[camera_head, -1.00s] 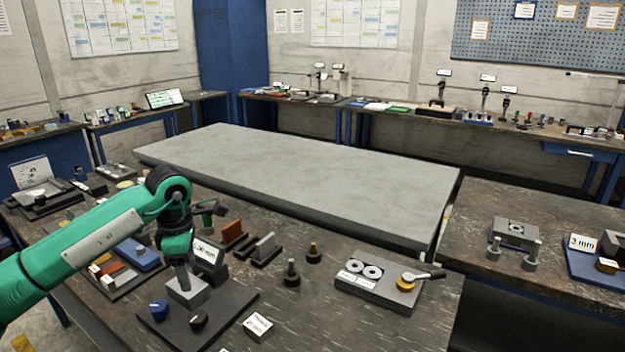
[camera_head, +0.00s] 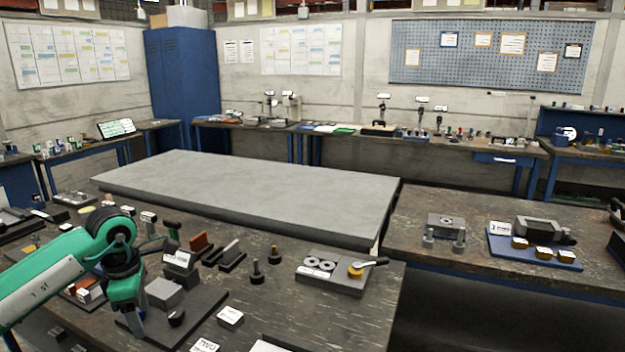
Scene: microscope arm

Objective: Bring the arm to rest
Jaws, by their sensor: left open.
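My left arm, green with a pale label, comes in from the left, and its gripper (camera_head: 130,305) points down at the near left of the dark workbench (camera_head: 330,318). The gripper is open; I see nothing held in it. It is just left of a grey block (camera_head: 163,292) on a dark square plate (camera_head: 203,305); whether it touches the plate I cannot tell. A black knob (camera_head: 176,318) stands on the plate, right of the gripper. My right gripper is not in view.
A small sign (camera_head: 178,260), brown and grey upright plates, and two dark pegs (camera_head: 256,272) stand behind the plate. A grey fixture with a lever (camera_head: 335,276) is farther right. A large grey slab table (camera_head: 250,195) lies beyond, bare on top.

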